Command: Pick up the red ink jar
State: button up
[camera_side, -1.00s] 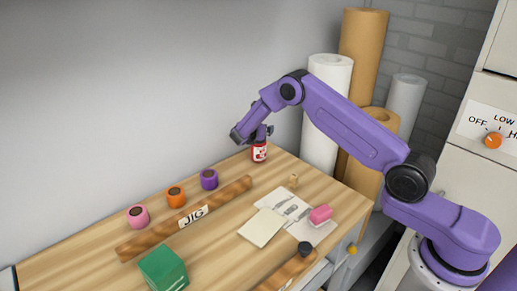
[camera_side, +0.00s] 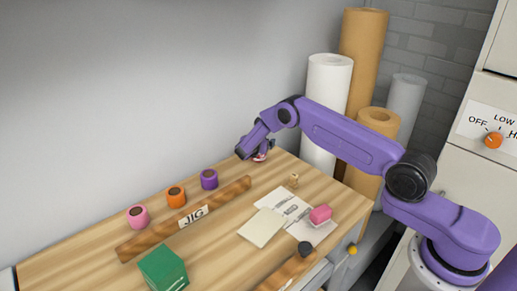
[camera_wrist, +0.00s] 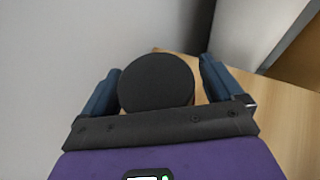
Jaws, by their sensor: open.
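The red ink jar (camera_side: 260,157) stands near the back corner of the wooden bench, and my gripper hides most of it in the side view. In the wrist view its round black lid (camera_wrist: 156,83) lies between the two blue fingers of my gripper (camera_wrist: 159,78). The fingers are open on either side of the lid, with a small gap showing at the right finger. The left finger is very close to the lid, and I cannot tell if it touches.
Purple (camera_side: 209,179), orange (camera_side: 176,196) and pink (camera_side: 137,216) jars stand in a row behind the JIG bar (camera_side: 190,217). A green box (camera_side: 163,269) is at the front left. Paper rolls (camera_side: 327,112) stand beyond the bench, right of the red jar.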

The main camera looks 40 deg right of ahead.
jog(key=shift+r, duration=0.1)
jog(key=c, duration=1.3)
